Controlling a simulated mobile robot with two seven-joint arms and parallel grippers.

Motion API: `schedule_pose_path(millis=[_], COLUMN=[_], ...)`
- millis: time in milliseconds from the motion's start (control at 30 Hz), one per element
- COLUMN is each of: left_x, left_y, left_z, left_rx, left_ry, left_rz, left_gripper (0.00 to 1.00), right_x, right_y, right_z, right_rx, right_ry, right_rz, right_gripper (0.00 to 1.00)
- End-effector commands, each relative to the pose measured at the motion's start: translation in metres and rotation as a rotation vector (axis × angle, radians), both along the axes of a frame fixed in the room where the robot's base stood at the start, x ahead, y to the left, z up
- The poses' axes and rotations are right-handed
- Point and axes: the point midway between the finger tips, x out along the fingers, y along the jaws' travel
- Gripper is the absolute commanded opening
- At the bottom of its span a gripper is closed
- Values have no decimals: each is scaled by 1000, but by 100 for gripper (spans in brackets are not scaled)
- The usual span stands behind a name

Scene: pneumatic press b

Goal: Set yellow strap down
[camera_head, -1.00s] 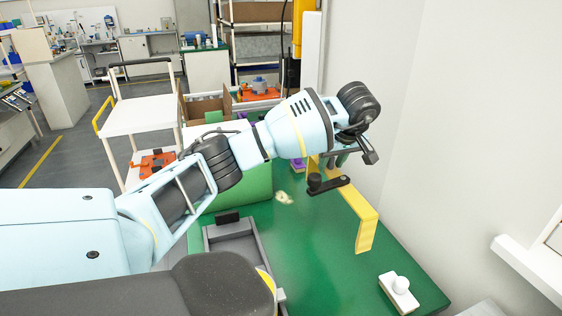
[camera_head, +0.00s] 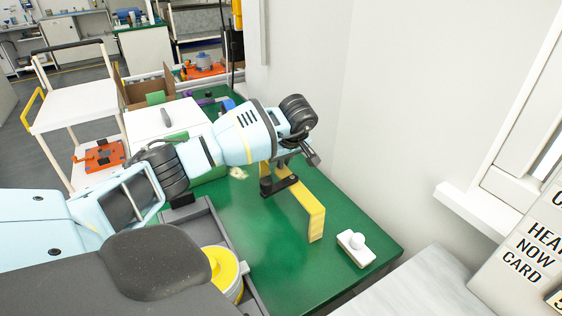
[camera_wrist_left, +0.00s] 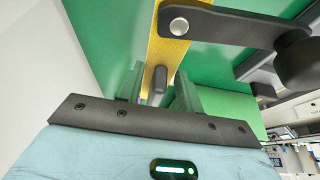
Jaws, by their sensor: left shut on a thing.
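The yellow strap (camera_head: 305,199) is a long bar bent down at its near end, over the right part of the green table. A black lever (camera_head: 279,187) with a round dark knob is attached to it. My left gripper (camera_head: 279,167) is at the strap's far end and is shut on it. In the left wrist view, the green fingers of my left gripper (camera_wrist_left: 158,88) stand on either side of a small grey peg, with the yellow strap (camera_wrist_left: 166,53) behind. I cannot tell whether the strap's lower end touches the table. My right gripper is out of view.
The green table (camera_head: 345,285) is clear around the strap's near end. A white block with a round knob (camera_head: 355,243) sits right of it. A grey tray (camera_head: 205,220) with a yellow round part (camera_head: 222,266) is at the left. A white wall (camera_head: 385,110) stands behind.

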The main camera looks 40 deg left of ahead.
Motion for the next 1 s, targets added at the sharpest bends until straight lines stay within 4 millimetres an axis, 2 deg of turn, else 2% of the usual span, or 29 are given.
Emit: schedule_pose_path(millis=[200, 233, 400, 767, 867, 1000], left_x=[0, 0, 0, 0, -1, -3], left_y=[0, 0, 0, -1, -5, -15], left_z=[0, -1, 0, 5, 16, 40], left_rx=[0, 1, 1, 1, 2, 1], left_ry=[-3, -2, -2, -4, -5, -8], left_rz=[1, 1, 1, 1, 0, -1], left_gripper=[7, 37, 58, 58, 58, 58], right_x=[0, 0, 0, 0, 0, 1], right_y=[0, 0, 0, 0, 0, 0], right_z=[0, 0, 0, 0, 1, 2], right_rx=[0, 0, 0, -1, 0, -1], right_ry=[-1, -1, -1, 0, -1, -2], right_rz=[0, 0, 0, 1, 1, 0], right_gripper=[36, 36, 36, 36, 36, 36])
